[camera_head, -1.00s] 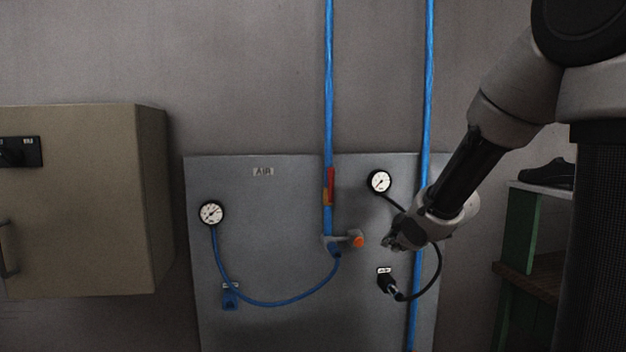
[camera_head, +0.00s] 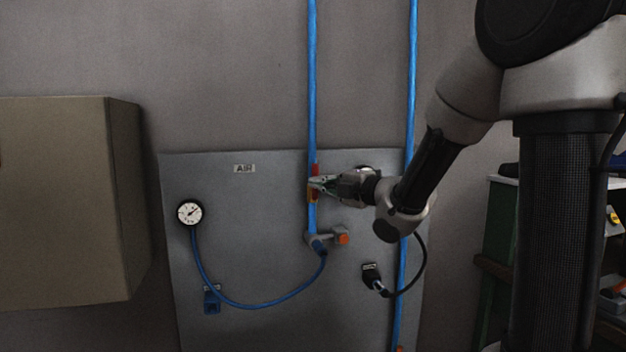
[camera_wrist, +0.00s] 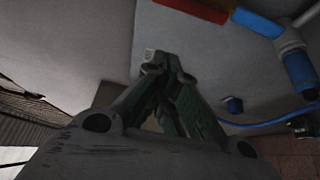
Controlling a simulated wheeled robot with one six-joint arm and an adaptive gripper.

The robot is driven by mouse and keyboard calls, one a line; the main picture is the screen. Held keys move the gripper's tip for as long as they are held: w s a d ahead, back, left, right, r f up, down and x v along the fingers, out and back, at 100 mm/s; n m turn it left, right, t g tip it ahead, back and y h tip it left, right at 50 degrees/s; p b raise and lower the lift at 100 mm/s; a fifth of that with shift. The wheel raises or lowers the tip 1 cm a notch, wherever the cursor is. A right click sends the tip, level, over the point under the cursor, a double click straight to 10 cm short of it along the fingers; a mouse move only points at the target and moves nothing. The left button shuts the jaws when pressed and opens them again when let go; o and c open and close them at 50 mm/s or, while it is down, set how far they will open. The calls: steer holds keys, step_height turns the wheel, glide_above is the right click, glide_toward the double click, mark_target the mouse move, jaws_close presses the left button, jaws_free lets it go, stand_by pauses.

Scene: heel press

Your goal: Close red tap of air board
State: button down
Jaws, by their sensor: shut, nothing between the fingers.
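The grey air board (camera_head: 262,200) hangs on the wall, with its AIR label near the top. The red tap handle (camera_head: 315,169) lies along the left blue pipe, in line with it, above a brass-coloured body partly hidden by my fingers. In the wrist view the red handle (camera_wrist: 200,8) shows at the top edge, with the blue pipe (camera_wrist: 257,22) to its right. My gripper (camera_head: 314,183) is shut and empty; its tips are at the tap in the head view, and I cannot tell whether they touch. The fingers also show in the wrist view (camera_wrist: 158,62).
An orange knob (camera_head: 342,239) sticks out below the tap. A white gauge (camera_head: 189,213) and a curved blue hose (camera_head: 262,304) are at left. A second blue pipe (camera_head: 411,100) runs behind my arm. A beige cabinet (camera_head: 60,200) stands left; a green shelf (camera_head: 497,225) is at right.

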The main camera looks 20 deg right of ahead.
steer(key=w+a, duration=0.1)
steer(key=w, duration=0.8)
